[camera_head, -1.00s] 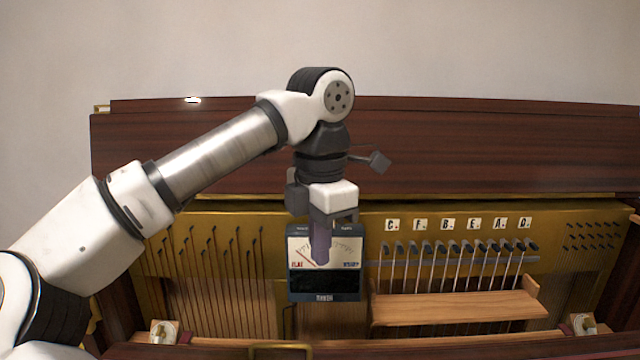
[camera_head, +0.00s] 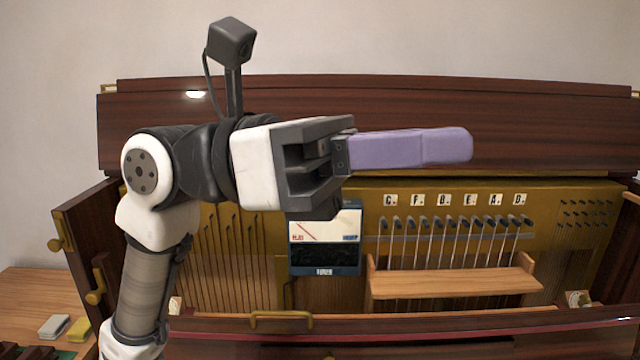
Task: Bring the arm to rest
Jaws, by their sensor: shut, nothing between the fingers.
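My gripper (camera_head: 468,146) is raised in front of the piano's open upper part, pointing right and roughly level. Its purple fingers lie together, shut, with nothing seen between them. The fingertips are in front of the dark wooden panel, above the row of letter tags (camera_head: 455,199). My wrist and forearm are bent on the left side of the view. The gripper touches nothing that I can see.
The piano (camera_head: 560,140) fills the view. A tuning meter (camera_head: 325,258) stands inside, partly hidden by my gripper. A wooden rail (camera_head: 455,283) lies below the tuning pins. Small blocks (camera_head: 54,326) lie on a wooden table (camera_head: 30,290) at lower left.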

